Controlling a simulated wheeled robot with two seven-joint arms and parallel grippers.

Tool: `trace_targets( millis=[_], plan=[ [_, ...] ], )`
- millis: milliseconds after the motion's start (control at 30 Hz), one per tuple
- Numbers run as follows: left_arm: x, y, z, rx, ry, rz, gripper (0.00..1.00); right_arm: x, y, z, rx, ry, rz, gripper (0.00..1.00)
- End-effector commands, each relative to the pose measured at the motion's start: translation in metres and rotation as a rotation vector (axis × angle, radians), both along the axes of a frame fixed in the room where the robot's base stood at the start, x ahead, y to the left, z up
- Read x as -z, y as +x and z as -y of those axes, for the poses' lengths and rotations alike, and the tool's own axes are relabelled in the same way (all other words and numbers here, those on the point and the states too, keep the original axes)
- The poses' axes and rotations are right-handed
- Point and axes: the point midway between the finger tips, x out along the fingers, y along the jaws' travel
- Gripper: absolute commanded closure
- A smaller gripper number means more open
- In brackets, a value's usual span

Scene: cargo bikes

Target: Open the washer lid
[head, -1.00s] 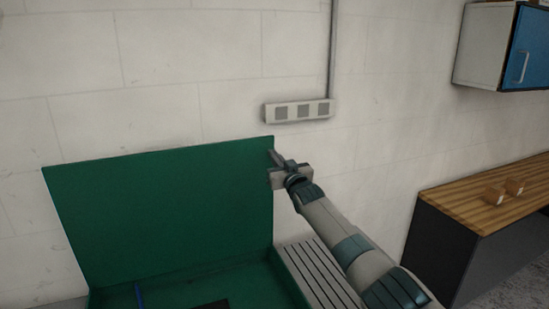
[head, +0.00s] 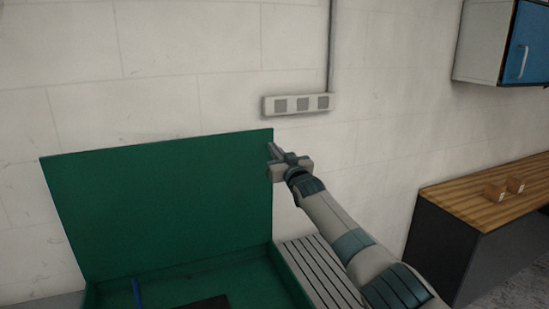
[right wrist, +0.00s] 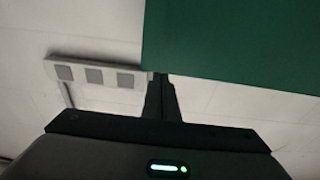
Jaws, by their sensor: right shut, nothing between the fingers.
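The green washer lid (head: 160,205) stands raised, nearly upright, behind the open green washer body (head: 277,281) in the head view. A blue item (head: 137,293) and a dark item (head: 208,303) show inside the body at the bottom edge. My right gripper (head: 272,150) is shut and empty, at the upper right edge of the lid. In the right wrist view the closed fingers (right wrist: 161,82) are close to the edge of the lid (right wrist: 235,40); I cannot tell whether they touch it. My left gripper is not in view.
A socket strip (head: 303,104) is on the white wall above the gripper. A slatted grey surface (head: 318,272) lies right of the washer.

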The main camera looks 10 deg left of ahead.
Motion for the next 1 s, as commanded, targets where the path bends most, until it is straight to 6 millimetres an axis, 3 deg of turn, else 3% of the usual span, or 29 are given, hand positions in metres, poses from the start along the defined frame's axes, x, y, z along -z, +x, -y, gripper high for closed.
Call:
trace_targets(
  millis=[667, 1000],
  plan=[
    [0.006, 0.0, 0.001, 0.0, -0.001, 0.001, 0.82, 0.001, -0.001, 0.0, -0.001, 0.003, 0.002, 1.0],
    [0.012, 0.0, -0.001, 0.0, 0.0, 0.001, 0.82, 0.005, -0.013, 0.005, -0.005, 0.006, -0.002, 1.0]
  ],
)
